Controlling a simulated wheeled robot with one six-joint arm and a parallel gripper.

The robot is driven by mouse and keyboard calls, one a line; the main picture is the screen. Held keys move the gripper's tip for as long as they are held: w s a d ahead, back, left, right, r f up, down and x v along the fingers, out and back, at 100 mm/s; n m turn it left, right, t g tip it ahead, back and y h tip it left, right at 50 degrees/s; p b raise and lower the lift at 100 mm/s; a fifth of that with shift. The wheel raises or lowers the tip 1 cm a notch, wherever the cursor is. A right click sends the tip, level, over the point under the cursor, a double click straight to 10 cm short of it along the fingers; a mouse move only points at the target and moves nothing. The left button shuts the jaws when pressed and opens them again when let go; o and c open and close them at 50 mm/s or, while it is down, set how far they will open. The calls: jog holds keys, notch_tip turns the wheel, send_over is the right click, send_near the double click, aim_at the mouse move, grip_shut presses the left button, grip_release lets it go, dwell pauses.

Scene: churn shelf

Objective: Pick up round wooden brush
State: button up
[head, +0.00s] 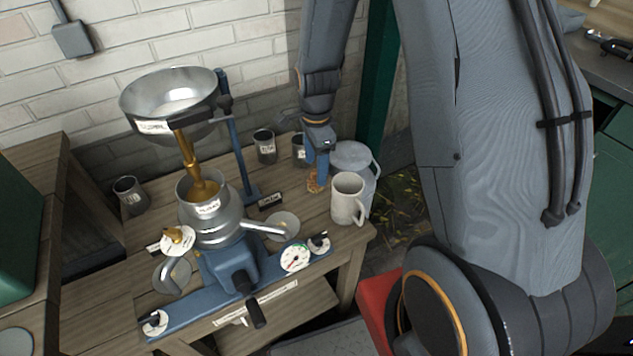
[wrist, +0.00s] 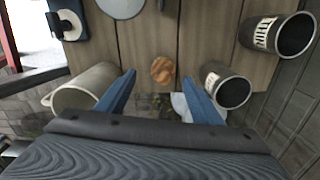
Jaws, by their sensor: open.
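The round wooden brush (head: 314,184) is a small orange-brown thing on the wooden bench, just left of the pale mug. In the wrist view the brush (wrist: 163,70) appears round and lies near the middle, between and just beyond my two blue fingertips. My gripper (head: 319,170) points down over the brush, partly hiding it in the head view. In the wrist view my gripper (wrist: 158,77) is open and empty, with a finger on each side of the brush. I cannot tell the exact height of the fingertips above the bench.
Dark labelled tins (head: 265,146) (wrist: 228,90) stand nearby. The blue separator with its metal bowl (head: 170,93) fills the left.

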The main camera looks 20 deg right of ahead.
jog(key=shift+w+d+f+p, duration=0.1)
jog(key=shift+w+f+p, duration=0.1)
jog(key=shift+f, duration=1.15)
jog(key=shift+w+f+p, duration=0.1)
jog(key=shift+w+f, duration=0.1)
jog(key=shift+f, duration=1.15)
jog(key=c, duration=1.2)
jog(key=shift+c, duration=0.2)
jog(key=shift+r, duration=0.15)
notch_tip(320, 180, up, 10)
jog(key=shift+f, duration=0.1)
